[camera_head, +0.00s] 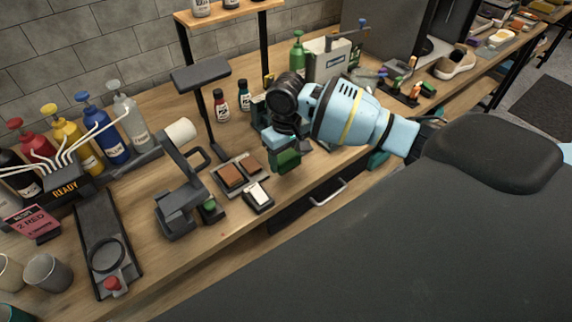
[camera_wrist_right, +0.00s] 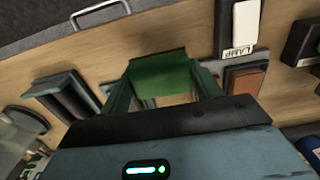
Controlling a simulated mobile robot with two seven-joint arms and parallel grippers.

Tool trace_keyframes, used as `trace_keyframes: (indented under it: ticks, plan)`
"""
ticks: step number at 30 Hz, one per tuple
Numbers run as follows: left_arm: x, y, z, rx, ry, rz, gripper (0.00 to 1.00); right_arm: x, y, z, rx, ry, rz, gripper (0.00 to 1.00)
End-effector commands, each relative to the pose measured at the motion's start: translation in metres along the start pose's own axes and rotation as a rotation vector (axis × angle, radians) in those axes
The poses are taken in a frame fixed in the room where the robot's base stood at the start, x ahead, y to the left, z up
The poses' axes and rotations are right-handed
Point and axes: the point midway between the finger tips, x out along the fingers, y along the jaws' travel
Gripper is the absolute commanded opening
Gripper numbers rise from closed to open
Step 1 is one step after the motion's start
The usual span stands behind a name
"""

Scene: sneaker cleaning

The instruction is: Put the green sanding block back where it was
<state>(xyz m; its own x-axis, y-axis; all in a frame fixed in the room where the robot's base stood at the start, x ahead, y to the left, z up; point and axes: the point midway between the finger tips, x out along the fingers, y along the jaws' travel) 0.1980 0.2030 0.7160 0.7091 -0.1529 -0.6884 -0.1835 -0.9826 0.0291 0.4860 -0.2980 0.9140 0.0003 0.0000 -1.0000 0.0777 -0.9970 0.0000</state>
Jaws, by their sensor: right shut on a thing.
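The green sanding block (camera_head: 289,161) is held between the fingers of my right gripper (camera_head: 286,151), above the bench near its front edge. In the right wrist view the green block (camera_wrist_right: 162,74) spans the gap between the two fingers, with wooden bench top visible beneath and around it. A dark grey tray (camera_head: 218,189) with brown blocks (camera_head: 231,175) lies just left of the gripper in the head view. A brown block (camera_wrist_right: 246,82) also shows at the right in the wrist view. My left gripper is not in view.
A white-topped lamp switch (camera_head: 258,194) lies before the tray. A dark grey stand (camera_head: 176,211) is to the left. A drawer handle (camera_head: 327,194) juts below the bench edge.

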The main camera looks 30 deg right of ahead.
Motion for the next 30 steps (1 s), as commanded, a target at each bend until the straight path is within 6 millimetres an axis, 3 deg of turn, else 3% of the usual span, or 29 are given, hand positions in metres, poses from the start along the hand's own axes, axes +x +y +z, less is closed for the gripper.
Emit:
trace_keyframes:
  ticks: [6, 19, 20, 24, 30]
  plan:
    - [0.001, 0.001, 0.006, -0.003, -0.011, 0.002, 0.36, 0.033, 0.000, 0.001, -0.001, -0.003, 0.001, 0.42]
    - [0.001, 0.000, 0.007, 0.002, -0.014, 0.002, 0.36, 0.039, -0.001, 0.001, -0.001, -0.001, 0.000, 0.42]
    - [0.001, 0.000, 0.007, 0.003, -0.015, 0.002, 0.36, 0.039, 0.000, 0.001, -0.001, 0.000, 0.000, 0.66]
    - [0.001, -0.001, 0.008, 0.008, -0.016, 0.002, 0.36, 0.039, 0.000, 0.001, -0.001, 0.000, 0.000, 0.84]
    - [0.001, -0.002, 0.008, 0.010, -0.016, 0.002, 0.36, 0.039, 0.000, 0.001, -0.001, 0.000, 0.000, 0.85]
